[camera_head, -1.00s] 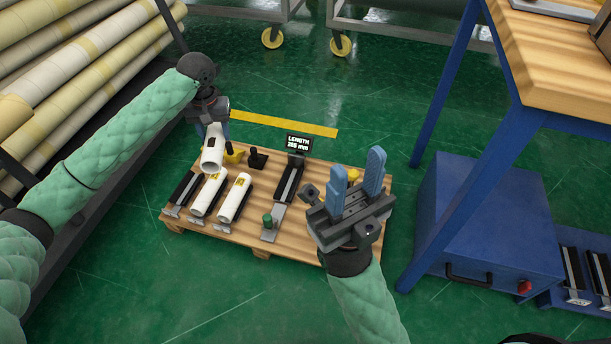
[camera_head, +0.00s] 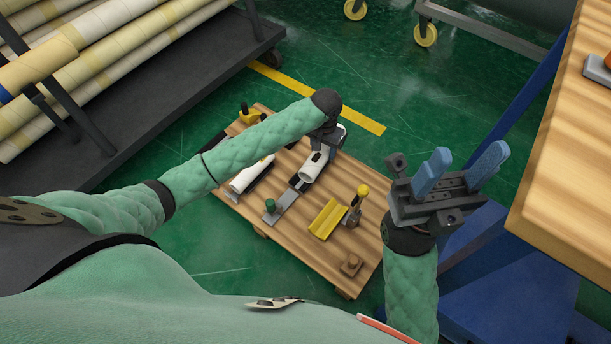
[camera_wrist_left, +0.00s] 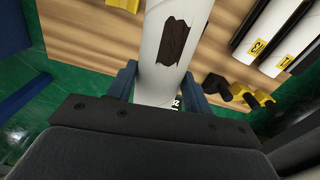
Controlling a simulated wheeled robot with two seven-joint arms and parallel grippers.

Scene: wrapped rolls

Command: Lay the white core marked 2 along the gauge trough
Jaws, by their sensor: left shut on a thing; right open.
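My left gripper (camera_head: 324,148) is shut on a white core (camera_head: 313,167), a hollow tube, over the gauge trough (camera_head: 297,184). I cannot tell whether the core touches the trough. In the left wrist view the white core (camera_wrist_left: 165,75) lies between the blue fingers and shows a dark ragged patch. Another white core (camera_head: 248,177) lies on the pallet, partly behind my left arm. The left wrist view shows two cores with yellow labels (camera_wrist_left: 262,35). My right gripper (camera_head: 461,170) is open and empty, right of the pallet.
The wooden pallet (camera_head: 300,245) also bears a green knob (camera_head: 270,205), a yellow V-shaped holder (camera_head: 328,218), a yellow-topped post (camera_head: 362,190) and a small brown block (camera_head: 351,265). A wooden bench (camera_head: 570,170) stands at right. A rack of wrapped rolls (camera_head: 90,60) stands at left.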

